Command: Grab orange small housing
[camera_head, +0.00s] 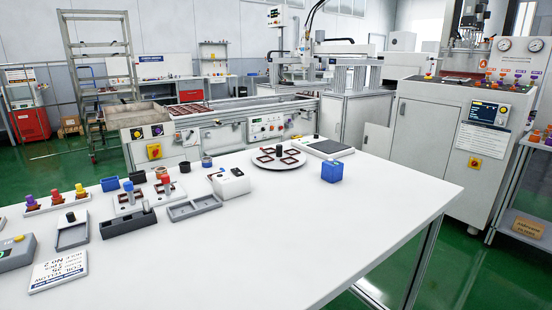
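Several small parts stand at the table's back left: a blue one (110,184), a dark one (138,177), a reddish-brown one (161,172) and a round one with a blue top (207,162). A larger blue cube (331,172) stands alone at the right. A white round plate (279,165) carries several reddish-brown square frames. My gripper is not in view.
A white box (231,184), a grey two-part tray (194,207), a dark grey block (128,222) and a printed card (58,271) lie on the left half. A flat grey-topped device (323,148) is at the back. The table's front right is clear.

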